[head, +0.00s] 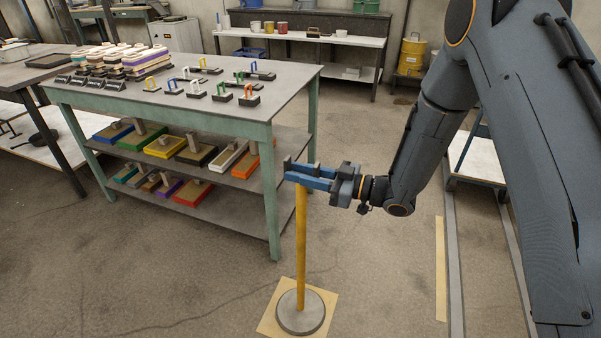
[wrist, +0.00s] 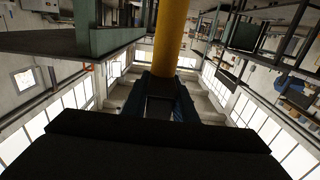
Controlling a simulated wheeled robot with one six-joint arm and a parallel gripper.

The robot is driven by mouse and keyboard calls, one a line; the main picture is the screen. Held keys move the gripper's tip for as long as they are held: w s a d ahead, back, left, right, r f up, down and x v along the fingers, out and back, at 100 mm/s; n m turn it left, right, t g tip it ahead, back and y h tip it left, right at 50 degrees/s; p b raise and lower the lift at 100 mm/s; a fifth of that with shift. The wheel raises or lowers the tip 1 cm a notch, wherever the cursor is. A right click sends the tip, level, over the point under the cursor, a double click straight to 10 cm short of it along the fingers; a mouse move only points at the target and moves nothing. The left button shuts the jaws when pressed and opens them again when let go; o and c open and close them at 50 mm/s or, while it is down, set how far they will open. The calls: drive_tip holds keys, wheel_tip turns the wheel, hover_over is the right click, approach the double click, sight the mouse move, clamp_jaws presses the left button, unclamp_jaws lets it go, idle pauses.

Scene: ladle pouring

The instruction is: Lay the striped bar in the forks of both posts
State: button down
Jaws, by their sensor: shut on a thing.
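A yellow post (head: 302,255) with a round grey base (head: 300,312) stands upright at the lower middle of the head view. Its base is over a tan square (head: 327,299) on the floor; I cannot tell whether it rests there or is slightly raised. My gripper (head: 297,176), with blue fingers, is shut on the post near its top. The yellow post also shows in the wrist view (wrist: 172,38), upright between the fingers. The top of the post is hidden by the fingers, so I see no clear fork. No striped bar and no second post show.
A green-framed table (head: 225,123) stands behind and left of the post, holding handled tools and stacked blocks, with colored floats on its lower shelves. A yellow strip (head: 440,270) lies on the floor at right. The floor around the post is clear.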

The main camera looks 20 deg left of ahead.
drive_tip(key=shift+r, duration=0.15)
drive_tip(key=c, duration=1.4)
unclamp_jaws()
drive_tip(key=shift+o, duration=0.2)
drive_tip(key=shift+d, duration=0.1)
